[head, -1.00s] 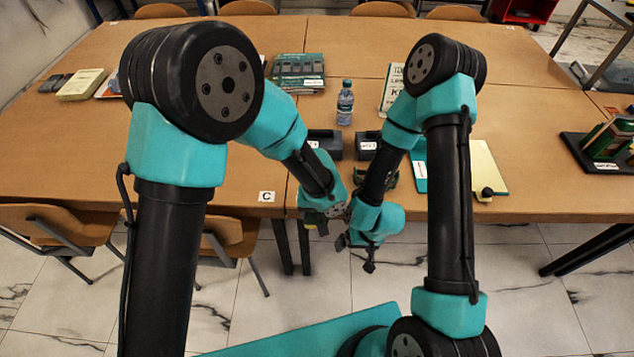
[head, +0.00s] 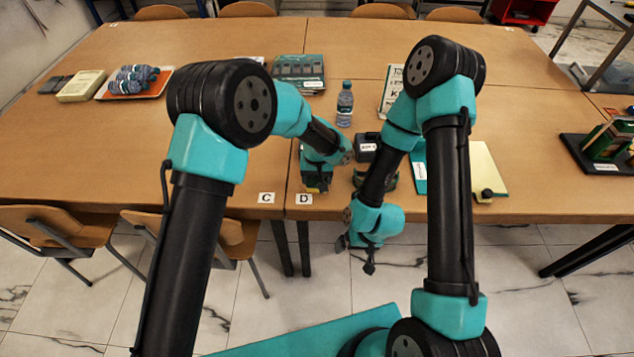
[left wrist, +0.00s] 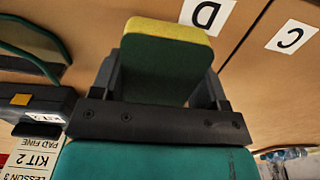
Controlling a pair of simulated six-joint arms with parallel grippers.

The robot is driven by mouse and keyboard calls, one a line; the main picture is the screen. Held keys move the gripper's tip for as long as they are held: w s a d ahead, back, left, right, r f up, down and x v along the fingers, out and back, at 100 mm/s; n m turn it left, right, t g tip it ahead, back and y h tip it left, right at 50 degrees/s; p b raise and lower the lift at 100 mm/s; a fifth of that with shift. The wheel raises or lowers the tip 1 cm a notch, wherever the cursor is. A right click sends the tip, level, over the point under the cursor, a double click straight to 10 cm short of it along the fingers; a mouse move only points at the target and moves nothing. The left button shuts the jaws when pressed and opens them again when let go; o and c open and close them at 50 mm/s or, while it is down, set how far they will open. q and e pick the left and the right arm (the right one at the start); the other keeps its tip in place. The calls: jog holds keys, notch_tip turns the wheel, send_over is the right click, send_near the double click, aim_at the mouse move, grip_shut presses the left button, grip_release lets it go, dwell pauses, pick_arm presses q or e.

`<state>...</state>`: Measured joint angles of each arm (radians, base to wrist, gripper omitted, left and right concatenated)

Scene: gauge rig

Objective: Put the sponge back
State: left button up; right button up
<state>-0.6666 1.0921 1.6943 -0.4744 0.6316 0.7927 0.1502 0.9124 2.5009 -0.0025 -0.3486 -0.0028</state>
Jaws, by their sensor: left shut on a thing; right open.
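The sponge (left wrist: 165,62), green with a yellow layer, is clamped between the two dark fingers of my left gripper (left wrist: 160,85). In the head view the left gripper (head: 317,186) is at the table's front edge, close to the D label (head: 304,199), and a bit of the sponge's yellow shows there. I cannot tell whether the sponge touches the table. The D label also shows in the left wrist view (left wrist: 207,12), just beyond the sponge. My right gripper (head: 357,254) is open and empty, in front of the table's edge.
The C label (head: 266,197) lies left of D. Behind the grippers are a dark kit box (head: 367,143) and a water bottle (head: 344,103). An orange tray (head: 105,93) is at the left; the table's left front is clear.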

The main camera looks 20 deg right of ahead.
pick_arm(q)
jog(key=shift+w, duration=0.1)
jog(key=shift+w+d+f, duration=0.1)
jog(key=shift+w, duration=0.2)
jog(key=shift+s+f, duration=0.1)
jog(key=shift+f, duration=1.6)
jog(key=shift+f, duration=0.15)
jog(key=o, duration=0.9)
notch_tip(320, 180, up, 12)
jog(key=shift+r, duration=0.15)
